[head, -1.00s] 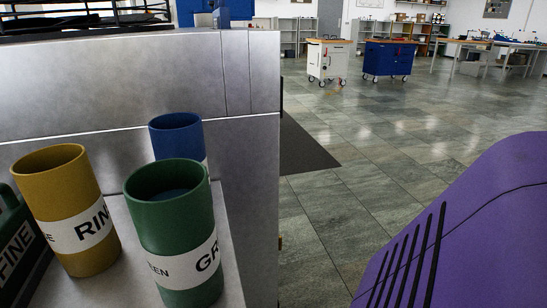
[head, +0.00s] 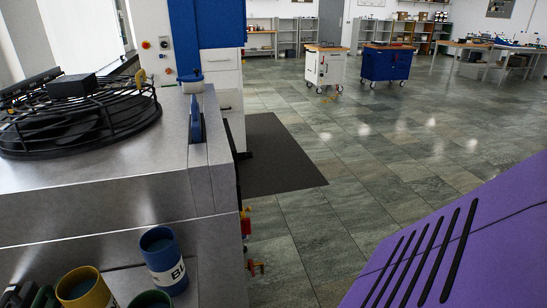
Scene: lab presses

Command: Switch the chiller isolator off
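A small red and yellow fitting (head: 245,222) sits on the right side of the steel machine (head: 110,200), near its front corner. It is seen edge-on, and I cannot tell whether it is the chiller isolator or how it is set. Just below it a red handle on a brass-coloured fitting (head: 256,267) sticks out from the same side. Neither of my grippers is in the head view.
A blue cup (head: 163,260), a yellow cup (head: 85,290) and a green cup (head: 150,299) stand at the machine's front. A round black wire guard (head: 85,120) lies on its top. A dark mat (head: 275,155) and open tiled floor lie to the right.

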